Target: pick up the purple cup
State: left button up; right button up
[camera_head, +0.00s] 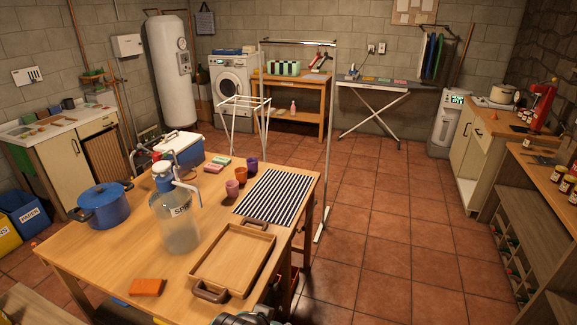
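The purple cup (252,165) stands upright on the wooden table (105,247), near its far edge. An orange cup (238,164) stands close at its left, and a pink cup (232,188) stands nearer to me. The purple cup is just beyond the far left corner of a black-and-white striped mat (273,197).
A wooden tray (263,226) and an orange block (147,287) lie nearer. Sponges (214,168) lie left of the cups. A tall rack post stands behind the table.

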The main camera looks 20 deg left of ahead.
aim_at(253, 166)
jog(key=i+j, duration=0.1)
jog(key=i, duration=0.45)
jog(key=i+j+z, duration=0.15)
jog(key=i, duration=0.45)
jog(key=i+j, duration=0.15)
jog(key=i, duration=0.4)
jog(key=i+u, duration=0.15)
jog(key=i, duration=0.3)
jog(key=i+l+u, duration=0.1)
jog(key=i, duration=0.35)
jog(key=i+l+u, duration=0.15)
jog(key=i, duration=0.25)
jog(key=i+l+u, duration=0.15)
jog(key=i, duration=0.3)
jog(key=l+u, duration=0.1)
jog(key=u, duration=1.4)
